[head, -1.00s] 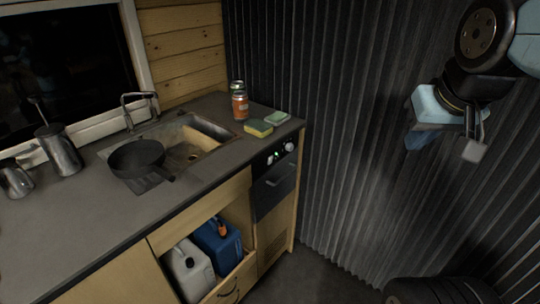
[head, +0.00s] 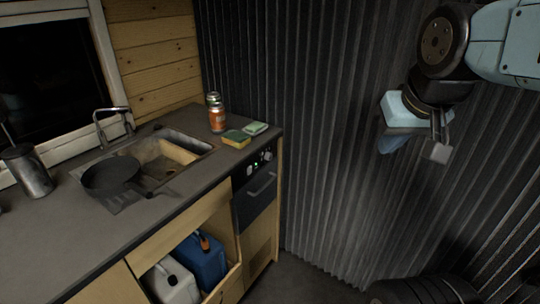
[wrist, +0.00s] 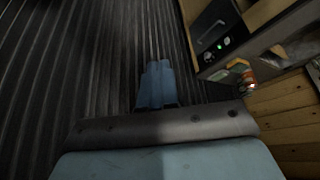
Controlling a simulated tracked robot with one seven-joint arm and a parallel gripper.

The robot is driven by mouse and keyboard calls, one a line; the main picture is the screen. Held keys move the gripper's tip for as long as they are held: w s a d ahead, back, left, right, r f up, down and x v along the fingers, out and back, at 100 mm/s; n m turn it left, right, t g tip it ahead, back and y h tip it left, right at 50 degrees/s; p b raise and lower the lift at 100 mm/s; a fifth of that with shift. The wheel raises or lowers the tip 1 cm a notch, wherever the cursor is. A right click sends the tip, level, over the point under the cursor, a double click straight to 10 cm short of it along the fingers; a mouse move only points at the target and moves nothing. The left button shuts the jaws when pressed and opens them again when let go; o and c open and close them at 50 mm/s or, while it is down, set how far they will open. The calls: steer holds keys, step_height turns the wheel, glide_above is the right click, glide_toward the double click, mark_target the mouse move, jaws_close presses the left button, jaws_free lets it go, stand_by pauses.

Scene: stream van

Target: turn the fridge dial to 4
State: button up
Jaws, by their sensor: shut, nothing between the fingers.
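The fridge (head: 257,197) is a dark front with a handle, set under the right end of the counter. Its small round dial (head: 267,156) sits at the top right of the front, right of a green light (head: 256,164). The number it points at is too small to read. In the wrist view the fridge front (wrist: 212,35) is at the upper right, tilted. My gripper (head: 439,151) is shut and empty, up in front of the corrugated wall, well right of the dial and apart from it. Its fingers show in the wrist view (wrist: 157,68).
On the counter (head: 70,235) are a sink, a black pan (head: 112,175), a metal mug (head: 27,172), cans (head: 217,116) and a sponge (head: 235,138). A blue jug (head: 203,263) stands in the open compartment below. The corrugated wall is behind my gripper. Dark floor shows before the fridge.

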steer(key=shift+o, duration=1.4)
steer(key=shift+w+a+f, duration=0.15)
steer(key=o, duration=0.8)
steer(key=w+a+f+g+y, duration=0.1)
steer(key=w+a+f, duration=0.1)
steer(key=w+a+f+m+g+y, duration=0.1)
steer(key=w+a+f+g+y, duration=0.1)
steer(key=shift+a+f+g, duration=0.1)
steer(key=shift+a+g, duration=0.2)
steer(key=shift+a, duration=0.05)
steer(key=shift+c, duration=0.2)
steer(key=shift+o, duration=0.2)
steer(key=w+a+f+m+g+y, duration=0.1)
steer(key=w+a+f+g+y, duration=0.1)
steer(key=w+a+y, duration=0.1)
steer(key=shift+w+a+f+y, duration=0.3)
steer(key=shift+w+a+f, duration=0.1)
steer(key=shift+w+a, duration=0.05)
steer(key=w+a+f+m+y, duration=0.4)
steer(key=w+f+y, duration=0.15)
steer(key=w, duration=0.45)
steer(key=m+t+y, duration=0.2)
steer(key=m+t, duration=0.9)
steer(key=m, duration=0.1)
glide_toward(271, 157)
steer(key=x, duration=0.8)
steer(key=shift+a, duration=0.15)
steer(key=shift+c, duration=0.3)
steer(key=c, duration=1)
